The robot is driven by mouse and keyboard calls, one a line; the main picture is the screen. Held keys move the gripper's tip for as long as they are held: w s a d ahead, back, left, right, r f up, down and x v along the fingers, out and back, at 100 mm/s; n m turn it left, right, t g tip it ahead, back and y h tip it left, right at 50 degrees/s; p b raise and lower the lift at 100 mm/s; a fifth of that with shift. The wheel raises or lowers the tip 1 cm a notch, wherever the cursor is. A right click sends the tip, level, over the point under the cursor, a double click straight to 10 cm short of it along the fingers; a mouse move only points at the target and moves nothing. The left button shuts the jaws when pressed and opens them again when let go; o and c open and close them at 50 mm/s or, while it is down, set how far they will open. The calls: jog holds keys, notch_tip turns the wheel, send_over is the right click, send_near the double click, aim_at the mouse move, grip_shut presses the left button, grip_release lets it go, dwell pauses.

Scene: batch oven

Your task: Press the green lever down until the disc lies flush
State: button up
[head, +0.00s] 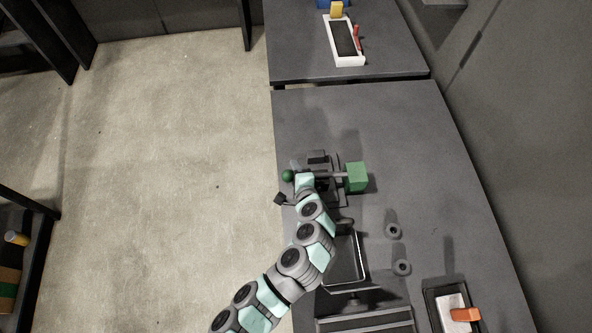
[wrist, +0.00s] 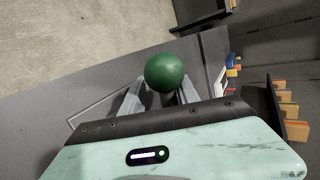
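The green lever shows in the head view as a grey bar with a green ball (head: 288,176) at its left end and a green block (head: 356,177) at its right. It sits on a dark fixture near the bench's left edge. My gripper (head: 298,177) is at the ball end, and my arm hides part of the fixture. In the wrist view the ball (wrist: 164,72) lies between and beyond the two grey fingers (wrist: 160,92), which stand apart. Contact with the ball cannot be told. I cannot make out the disc or whether it is flush.
Two grey rings (head: 393,230) lie on the bench, right of an open metal tray (head: 346,262). A dark tray with an orange-handled thing (head: 465,314) is at the lower right. A white-framed tray (head: 345,40) stands on the far bench. The bench right of the block is clear.

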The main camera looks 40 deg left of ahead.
jog(key=shift+s+a, duration=0.1)
jog(key=shift+a, duration=0.15)
jog(key=shift+d+r, duration=0.1)
jog(key=shift+r, duration=0.05)
jog(key=b+v, duration=0.2)
jog(key=v, duration=0.8)
jog(key=shift+d, duration=0.25)
jog(key=shift+s+r, duration=0.1)
jog(key=shift+s, duration=0.05)
